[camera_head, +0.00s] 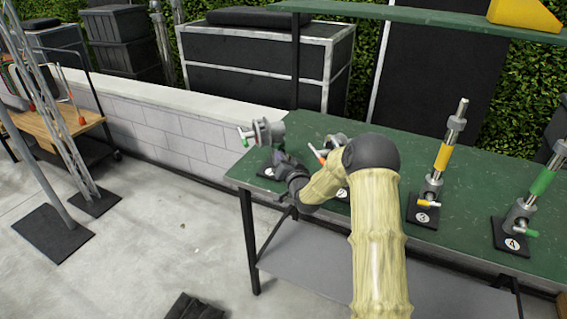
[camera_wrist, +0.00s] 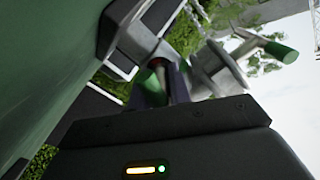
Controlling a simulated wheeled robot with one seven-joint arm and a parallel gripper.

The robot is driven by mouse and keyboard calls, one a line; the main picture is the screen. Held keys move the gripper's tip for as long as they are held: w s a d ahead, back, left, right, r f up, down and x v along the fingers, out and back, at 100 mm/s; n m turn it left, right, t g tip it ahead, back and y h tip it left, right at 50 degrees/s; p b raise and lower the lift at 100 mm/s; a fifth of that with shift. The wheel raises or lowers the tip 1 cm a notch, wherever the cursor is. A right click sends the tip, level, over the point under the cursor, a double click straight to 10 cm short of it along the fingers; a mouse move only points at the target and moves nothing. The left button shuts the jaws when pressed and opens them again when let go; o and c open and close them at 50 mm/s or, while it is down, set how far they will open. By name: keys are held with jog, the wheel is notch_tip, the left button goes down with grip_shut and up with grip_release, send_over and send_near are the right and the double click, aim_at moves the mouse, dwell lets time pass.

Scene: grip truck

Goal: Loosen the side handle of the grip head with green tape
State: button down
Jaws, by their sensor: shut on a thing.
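A grey grip head (camera_head: 262,132) with a green-tipped handle stands at the left end of the green table. In the wrist view, the grey metal head (camera_wrist: 222,72) shows a green-tipped handle (camera_wrist: 281,52) sticking out to the right. A second green-ended side handle (camera_wrist: 150,82) is close in front of my gripper's body. My gripper (camera_head: 279,160) reaches in low beside this head and is shut on the side handle. Its fingertips (camera_wrist: 168,82) are partly hidden and blurred. Another post with green tape (camera_head: 543,181) stands at the right on a base marked 4.
A head with an orange-tipped handle (camera_head: 318,155) stands just right of my gripper, partly behind my arm. A yellow-taped post (camera_head: 442,157) stands further right. A green shelf (camera_head: 430,16) spans above the table. Some bare tabletop (camera_head: 390,118) shows behind my arm.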

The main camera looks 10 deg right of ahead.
jog(key=shift+f, duration=0.1)
dwell(0.3)
jog(key=c, duration=1.3)
grip_release()
jog(key=shift+s, duration=0.15)
jog(key=s+d+b, duration=0.2)
jog(key=s, duration=1.5)
jog(key=shift+d, duration=0.35)
